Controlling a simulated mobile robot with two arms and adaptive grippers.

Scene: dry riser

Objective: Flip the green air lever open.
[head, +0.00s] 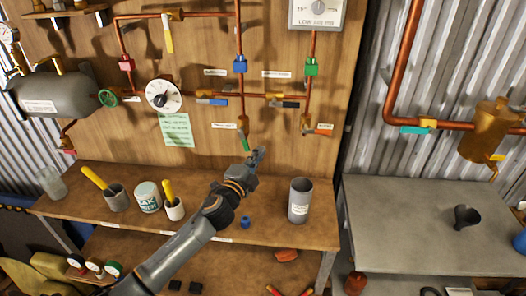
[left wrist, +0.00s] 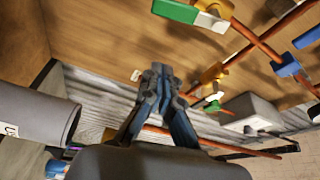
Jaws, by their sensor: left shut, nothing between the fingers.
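The green air lever (head: 245,144) hangs down, slightly tilted, from a brass valve at the lower end of a copper pipe on the wooden board. A pale label sits to the left of the valve. My left gripper (head: 257,155) is shut and empty, close beside the lever's lower end in the head view; I cannot tell whether they touch. In the left wrist view, the shut fingers (left wrist: 160,72) are in the middle, and a green handle (left wrist: 175,11) shows at the top, apart from them. My right gripper is not in view.
An orange-tipped lever (head: 320,132) is to the right, with a blue lever (head: 212,101) and a dark lever (head: 287,104) above. A grey cylinder (head: 300,200), a white can (head: 148,196) and cups stand on the wooden bench (head: 245,220). A metal table (head: 400,240) is at right.

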